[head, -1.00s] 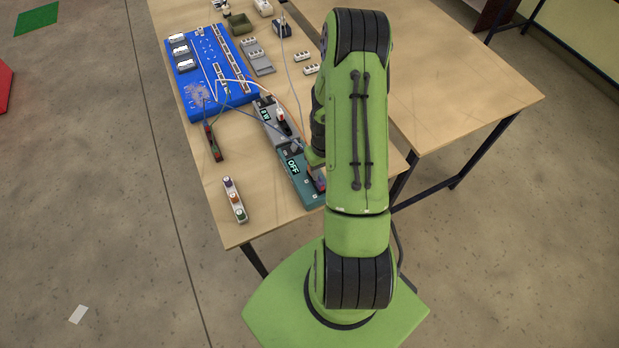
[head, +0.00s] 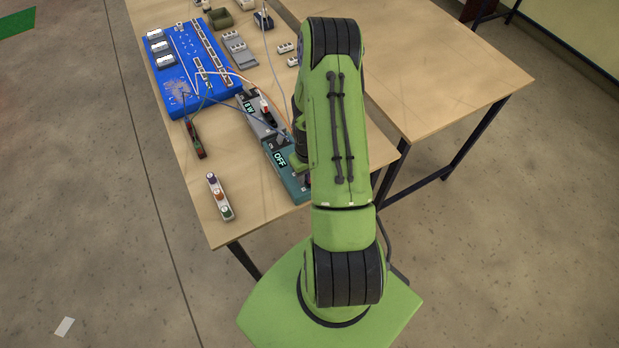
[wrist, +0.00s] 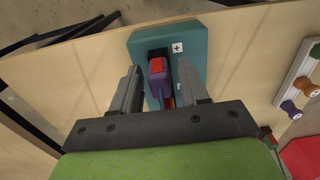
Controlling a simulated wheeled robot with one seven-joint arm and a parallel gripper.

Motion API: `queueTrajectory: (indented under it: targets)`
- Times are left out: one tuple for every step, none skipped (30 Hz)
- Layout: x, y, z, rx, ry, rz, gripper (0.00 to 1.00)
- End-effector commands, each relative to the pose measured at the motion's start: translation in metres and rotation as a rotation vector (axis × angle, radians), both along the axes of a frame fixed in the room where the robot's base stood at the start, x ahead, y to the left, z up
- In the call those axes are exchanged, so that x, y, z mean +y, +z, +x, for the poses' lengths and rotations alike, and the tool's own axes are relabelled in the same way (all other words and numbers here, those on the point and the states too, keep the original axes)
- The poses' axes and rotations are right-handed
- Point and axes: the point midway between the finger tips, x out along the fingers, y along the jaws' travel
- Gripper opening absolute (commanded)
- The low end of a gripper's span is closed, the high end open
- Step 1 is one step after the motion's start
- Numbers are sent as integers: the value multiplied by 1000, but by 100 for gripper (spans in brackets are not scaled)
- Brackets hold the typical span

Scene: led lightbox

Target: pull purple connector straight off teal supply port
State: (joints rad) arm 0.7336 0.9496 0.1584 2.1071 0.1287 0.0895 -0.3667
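The teal supply (head: 291,183) sits near the table's front edge in the head view, its display reading OFF. In the wrist view its teal face (wrist: 198,42) shows a plus label beside a dark port. The purple connector (wrist: 157,90), with a red top, sits at that port. My gripper (wrist: 158,72) is open, with one finger on each side of the connector. Gaps show between the fingers and the connector, so it is not clamped. In the head view my green arm hides the gripper and most of the connector.
A grey unit (head: 262,113) with a display adjoins the supply, and wires run to the blue board (head: 188,75). A white strip with coloured knobs (head: 219,196) lies front left. A dark red probe-like part (head: 195,140) lies between them. Bare table surrounds the strip.

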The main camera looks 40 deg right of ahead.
Motion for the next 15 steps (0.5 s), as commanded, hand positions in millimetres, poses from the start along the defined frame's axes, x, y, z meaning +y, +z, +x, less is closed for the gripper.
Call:
queueTrajectory:
  targets:
    - [0,1,0,0,0,0,37]
    - [0,1,0,0,0,0,32]
    - [0,1,0,0,0,0,26]
    - [0,1,0,0,0,0,22]
    - [0,1,0,0,0,0,17]
    - [0,1,0,0,0,0,11]
    - [0,1,0,0,0,0,6]
    - [0,1,0,0,0,0,2]
    - [0,1,0,0,0,0,0]
    - [0,1,0,0,0,0,0]
    - [0,2,0,0,0,0,0]
    - [0,2,0,0,0,0,0]
    - [0,2,0,0,0,0,0]
    - [0,2,0,0,0,0,0]
    - [0,3,0,0,0,0,0]
